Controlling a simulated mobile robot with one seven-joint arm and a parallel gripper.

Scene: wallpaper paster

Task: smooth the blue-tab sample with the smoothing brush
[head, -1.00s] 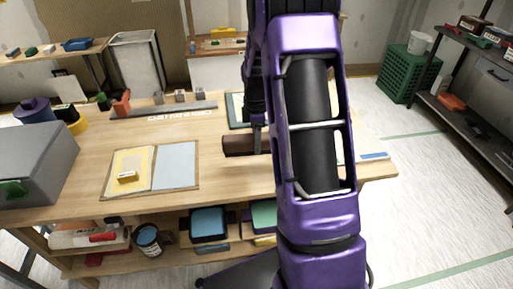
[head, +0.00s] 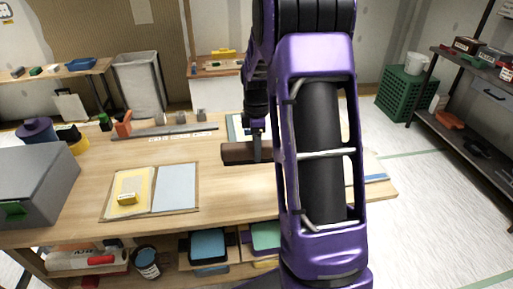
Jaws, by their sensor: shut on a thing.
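My gripper (head: 258,153) is shut on a dark brown block (head: 236,152), which looks like the smoothing brush. It is over the middle of the bench; I cannot tell whether it touches the top. Just behind it is a dark-edged board with a pale sheet (head: 234,128), partly hidden by my arm. A blue strip (head: 376,178) shows at the right end of the bench, beside a pale sheet mostly hidden by my arm. I cannot tell which sample has the blue tab. A board at the left bears a yellow sheet (head: 143,183) and a pale blue sheet (head: 175,187).
A yellow block (head: 127,199) sits on the yellow sheet. A grey box (head: 35,185) stands at the bench's left end. A long grey bar (head: 165,131) and small blocks line the back. The bench between the left board and the brown block is clear.

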